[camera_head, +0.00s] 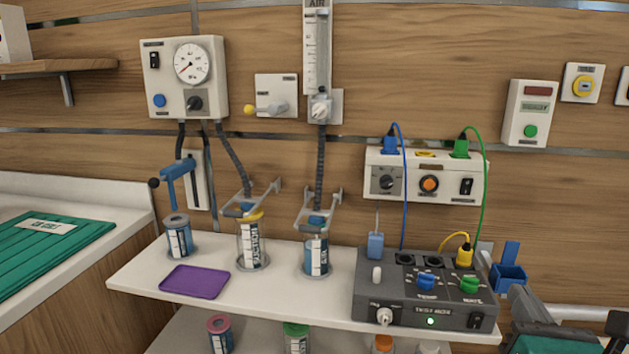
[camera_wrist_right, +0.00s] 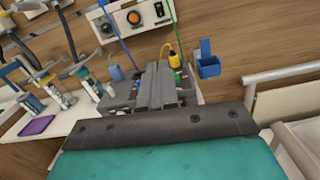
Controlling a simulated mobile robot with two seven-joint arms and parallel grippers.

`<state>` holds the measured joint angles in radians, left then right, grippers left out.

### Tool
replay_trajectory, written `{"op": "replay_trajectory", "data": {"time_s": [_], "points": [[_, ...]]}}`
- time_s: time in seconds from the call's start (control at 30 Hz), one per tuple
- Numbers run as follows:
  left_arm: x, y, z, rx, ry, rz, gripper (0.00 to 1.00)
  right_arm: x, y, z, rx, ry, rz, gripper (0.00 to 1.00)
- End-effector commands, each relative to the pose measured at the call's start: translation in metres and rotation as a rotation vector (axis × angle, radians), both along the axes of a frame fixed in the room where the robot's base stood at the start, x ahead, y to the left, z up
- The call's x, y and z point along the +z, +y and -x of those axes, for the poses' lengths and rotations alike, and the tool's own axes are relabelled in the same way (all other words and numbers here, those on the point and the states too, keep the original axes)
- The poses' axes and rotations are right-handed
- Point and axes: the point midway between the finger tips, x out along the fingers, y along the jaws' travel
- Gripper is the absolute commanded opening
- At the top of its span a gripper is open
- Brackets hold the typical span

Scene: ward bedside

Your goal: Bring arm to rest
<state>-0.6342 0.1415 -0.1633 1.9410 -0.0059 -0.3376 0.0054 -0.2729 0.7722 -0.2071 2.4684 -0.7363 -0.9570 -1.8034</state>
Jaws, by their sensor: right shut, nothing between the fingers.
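My right gripper (camera_head: 520,300) is at the lower right of the head view, just right of the grey control unit (camera_head: 402,296). It is shut and empty. In the right wrist view its closed fingers (camera_wrist_right: 158,82) point away from the camera, in front of the grey control unit, with the teal and dark wrist housing below them. I cannot tell whether it touches anything. My left gripper is in neither view.
A white shelf (camera_head: 128,282) carries several labelled canisters and a purple tray (camera_head: 195,282). Blue, green and yellow cables run near the control unit. A blue bin (camera_head: 508,277) is close behind my right gripper. A bed rail (camera_wrist_right: 292,72) stands at right.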

Motion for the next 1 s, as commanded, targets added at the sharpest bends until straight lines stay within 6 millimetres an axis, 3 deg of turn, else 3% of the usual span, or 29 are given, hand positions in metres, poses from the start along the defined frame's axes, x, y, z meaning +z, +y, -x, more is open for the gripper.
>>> {"op": "replay_trajectory", "data": {"time_s": [0.03, 0.27, 0.4, 0.53, 0.73, 0.83, 1.0], "points": [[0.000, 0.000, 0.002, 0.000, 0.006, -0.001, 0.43, -0.030, 0.002, -0.002, 0.010, 0.052, -0.165, 0.00], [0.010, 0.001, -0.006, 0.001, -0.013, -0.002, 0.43, -0.138, 0.026, 0.008, -0.020, 0.189, -0.966, 0.00], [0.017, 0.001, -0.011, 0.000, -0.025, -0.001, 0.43, -0.199, 0.050, 0.028, -0.139, 0.236, -1.510, 0.00], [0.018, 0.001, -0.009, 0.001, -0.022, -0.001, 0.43, -0.247, 0.074, 0.053, -0.316, 0.226, -2.008, 0.00], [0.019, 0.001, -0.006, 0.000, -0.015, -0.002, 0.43, -0.292, 0.105, 0.087, -0.604, 0.120, -2.586, 0.00], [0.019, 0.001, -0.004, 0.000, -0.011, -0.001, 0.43, -0.302, 0.113, 0.097, -0.699, 0.068, -2.738, 0.00], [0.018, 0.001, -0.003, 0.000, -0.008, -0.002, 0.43, -0.307, 0.117, 0.101, -0.753, 0.032, -2.827, 0.00]]}}
